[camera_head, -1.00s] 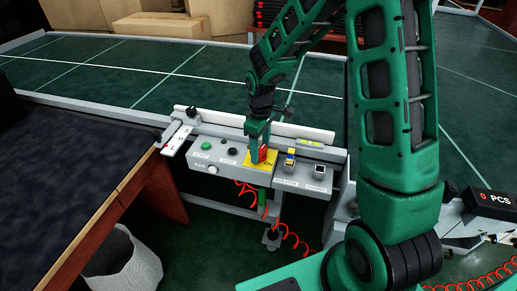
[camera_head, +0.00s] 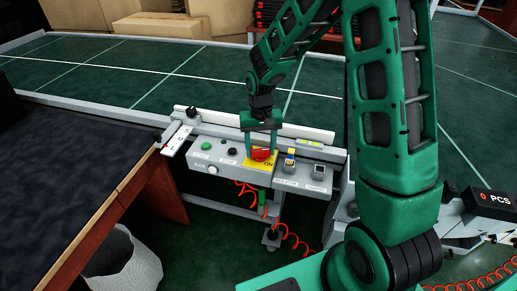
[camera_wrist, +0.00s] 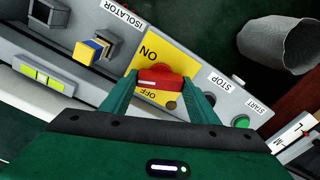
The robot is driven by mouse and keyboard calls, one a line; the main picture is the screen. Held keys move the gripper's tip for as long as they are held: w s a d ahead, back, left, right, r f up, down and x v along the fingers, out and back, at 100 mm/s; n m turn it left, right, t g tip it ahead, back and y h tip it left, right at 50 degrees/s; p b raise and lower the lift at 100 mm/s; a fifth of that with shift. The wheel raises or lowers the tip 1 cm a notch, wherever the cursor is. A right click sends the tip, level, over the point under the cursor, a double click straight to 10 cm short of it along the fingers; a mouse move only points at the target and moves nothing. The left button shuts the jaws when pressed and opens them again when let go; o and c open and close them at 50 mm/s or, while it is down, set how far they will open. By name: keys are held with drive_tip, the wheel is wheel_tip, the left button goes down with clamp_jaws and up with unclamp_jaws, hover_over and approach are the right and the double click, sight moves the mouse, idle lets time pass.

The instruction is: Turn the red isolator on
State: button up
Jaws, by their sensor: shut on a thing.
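The red isolator (camera_head: 262,154) is a rotary handle on a yellow plate (camera_head: 270,165) marked ON and OFF, set in the grey control panel. In the wrist view the red handle (camera_wrist: 160,79) lies crosswise between the ON and OFF words, with a pale mark near its left end. My gripper (camera_head: 261,151) reaches down from above, its two green fingers at opposite ends of the handle. It is shut on the handle. The fingers also show in the wrist view (camera_wrist: 160,88). The exact contact spots are partly hidden.
A green START button (camera_head: 206,146) and black STOP button (camera_head: 232,152) sit left of the isolator. The green conveyor belt (camera_head: 120,75) runs behind.

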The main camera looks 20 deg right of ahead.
sight(260, 149)
drive_tip(key=shift+w+r+m, duration=0.1)
drive_tip(key=shift+w+m, duration=0.05)
drive_tip(key=shift+m, duration=1)
drive_tip(key=shift+w+r+m, duration=0.1)
drive_tip(key=shift+m, duration=1.05)
drive_tip(key=shift+a, duration=0.1)
drive_tip(key=o, duration=1)
drive_tip(key=shift+f, duration=0.1)
drive_tip(key=shift+o, duration=0.2)
drive_tip(key=shift+s, duration=0.1)
wheel_tip(260, 149, up, 11)
drive_tip(key=shift+f, duration=0.2)
